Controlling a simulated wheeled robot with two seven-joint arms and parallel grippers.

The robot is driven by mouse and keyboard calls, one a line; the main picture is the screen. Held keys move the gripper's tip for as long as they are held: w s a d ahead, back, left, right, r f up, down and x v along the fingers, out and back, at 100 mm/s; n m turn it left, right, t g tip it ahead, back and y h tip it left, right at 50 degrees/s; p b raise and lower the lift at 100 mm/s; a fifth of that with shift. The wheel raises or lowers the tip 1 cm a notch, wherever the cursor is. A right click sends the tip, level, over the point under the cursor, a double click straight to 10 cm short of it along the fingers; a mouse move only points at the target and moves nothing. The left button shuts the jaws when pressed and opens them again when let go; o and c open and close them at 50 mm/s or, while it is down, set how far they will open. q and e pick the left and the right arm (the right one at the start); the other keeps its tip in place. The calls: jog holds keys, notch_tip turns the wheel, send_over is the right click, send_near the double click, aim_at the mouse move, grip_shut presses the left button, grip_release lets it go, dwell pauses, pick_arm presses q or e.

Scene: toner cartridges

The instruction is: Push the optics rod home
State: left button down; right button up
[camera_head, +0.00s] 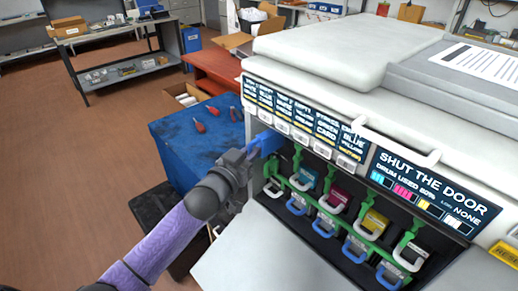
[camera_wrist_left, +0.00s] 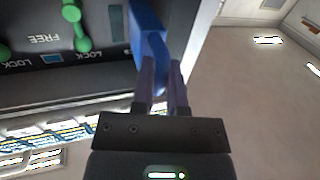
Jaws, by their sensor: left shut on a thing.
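The optics rod shows as a blue handle (camera_head: 266,142) at the left end of the printer's open bay. My left gripper (camera_head: 251,153) is at this handle, with the arm coming in from the lower left. In the left wrist view the two dark fingers of the gripper (camera_wrist_left: 161,85) are closed on the blue rod (camera_wrist_left: 148,35), which runs up into the printer's dark front panel beside its pale edge. How deep the rod sits is hidden. My right gripper is not in view.
The printer (camera_head: 350,45) has a row of toner cartridges with green levers (camera_head: 370,236) and blue handles (camera_head: 355,249). Its pale lowered door (camera_head: 265,255) lies in front. A blue workbench (camera_head: 180,140) with red-handled tools stands at left. Floor is clear farther left.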

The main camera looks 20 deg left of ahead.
aim_at(264, 147)
pick_arm(q)
jog(key=w+b, duration=0.1)
jog(key=w, duration=0.1)
jog(key=w+d, duration=0.1)
jog(key=w, duration=0.1)
jog(key=w+d+b, duration=0.1)
jog(key=w, duration=0.1)
jog(key=shift+d+f+b, duration=0.1)
jog(key=shift+d+b, duration=0.1)
jog(key=shift+b, duration=0.15)
jog(key=c, duration=0.6)
grip_release()
jog(key=shift+a, duration=0.2)
jog(key=shift+d, duration=0.1)
